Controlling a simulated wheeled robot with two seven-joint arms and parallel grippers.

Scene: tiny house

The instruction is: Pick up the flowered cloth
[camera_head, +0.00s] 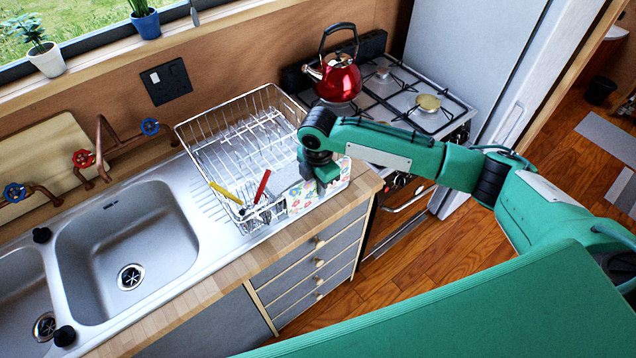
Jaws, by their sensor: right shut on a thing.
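The flowered cloth (302,198) is a pale piece with coloured flowers at the right front end of the counter, beside the wire dish rack (213,131). My right gripper (321,186) reaches down over it from the right and is shut on it. The gripper and wrist cover part of the cloth, and the fingertips are hard to make out. The cloth appears to lie at counter height. My left gripper is not in view.
A yellow-handled utensil (227,193) and a red-handled one (262,186) stand in the rack's front corner, close to the cloth. A red kettle (338,78) sits on the stove (400,85) behind my arm. The steel sink (125,240) is at left.

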